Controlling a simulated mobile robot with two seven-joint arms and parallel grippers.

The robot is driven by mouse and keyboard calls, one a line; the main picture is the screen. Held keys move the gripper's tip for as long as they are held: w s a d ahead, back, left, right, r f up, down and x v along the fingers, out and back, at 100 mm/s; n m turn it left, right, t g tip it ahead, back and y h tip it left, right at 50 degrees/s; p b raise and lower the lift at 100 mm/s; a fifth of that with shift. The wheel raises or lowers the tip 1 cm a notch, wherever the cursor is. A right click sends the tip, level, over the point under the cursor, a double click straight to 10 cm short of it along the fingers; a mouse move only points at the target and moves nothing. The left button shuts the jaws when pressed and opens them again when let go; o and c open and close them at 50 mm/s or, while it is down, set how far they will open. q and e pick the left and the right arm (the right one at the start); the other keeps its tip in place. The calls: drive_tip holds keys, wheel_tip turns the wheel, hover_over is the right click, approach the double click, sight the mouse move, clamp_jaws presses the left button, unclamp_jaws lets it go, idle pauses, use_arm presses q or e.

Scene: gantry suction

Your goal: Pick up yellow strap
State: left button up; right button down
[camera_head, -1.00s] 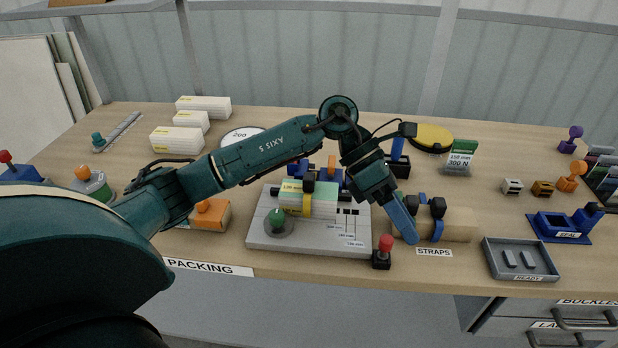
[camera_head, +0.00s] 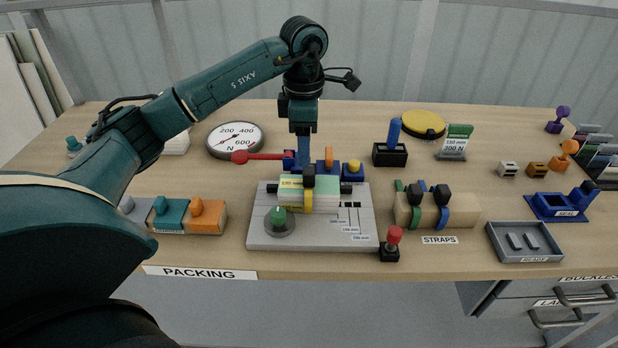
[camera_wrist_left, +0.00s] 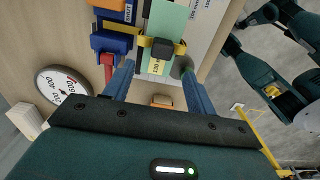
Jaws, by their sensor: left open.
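The yellow strap (camera_head: 308,199) runs over the pale green and white block stack (camera_head: 327,190) on the grey plate (camera_head: 350,230), with a black buckle on top. In the left wrist view the yellow strap (camera_wrist_left: 150,42) and its black buckle (camera_wrist_left: 163,48) lie just beyond the fingers. My left gripper (camera_head: 303,150) points down above the back of the plate, near the stack. In the left wrist view its two blue fingers (camera_wrist_left: 157,78) stand wide apart with nothing between them. The head view shows the fingers almost edge-on. My right gripper is not seen.
A red lever (camera_head: 265,157) and a blue rack (camera_head: 350,173) stand close behind the stack. A green knob (camera_head: 279,218) and a red-topped joystick (camera_head: 392,242) flank the plate's front. The straps block (camera_head: 462,211) is right, and a round dial (camera_head: 235,139) is back left.

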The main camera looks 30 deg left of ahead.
sight(309, 170)
use_arm(q)
drive_tip(key=f, duration=0.3)
drive_tip(key=f+p, duration=0.1)
drive_tip(key=f, duration=0.1)
drive_tip(key=shift+w+d+f, duration=0.15)
drive_tip(key=shift+d+f, duration=0.2)
drive_tip(key=shift+d, duration=0.05)
drive_tip(key=c, duration=1.1)
